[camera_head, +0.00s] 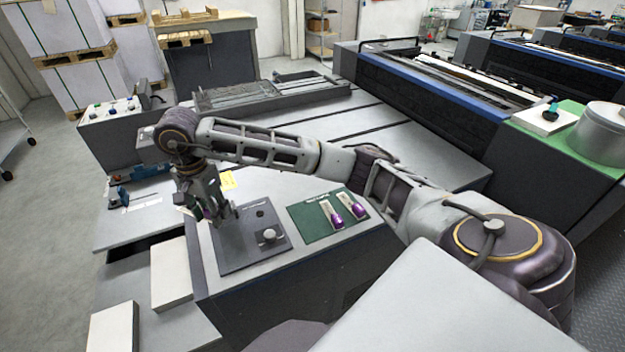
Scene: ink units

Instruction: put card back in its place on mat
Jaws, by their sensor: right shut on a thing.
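The dark green mat (300,214) lies on the grey cabinet top in the middle. Two pale pieces with purple ends, the left one (332,214) and the right one (352,206), lie side by side on its right half. The left part of the mat is bare. My right gripper (210,214) is left of the mat, above the left edge of a dark panel. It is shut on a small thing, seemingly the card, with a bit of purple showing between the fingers. The fingers hide most of it. My left gripper is out of view.
The dark panel (236,250) with a round knob (269,236) lies between gripper and mat. A yellow note (228,181) is just behind the gripper. White blocks (170,274) stand at lower left. My right forearm passes above and behind the mat.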

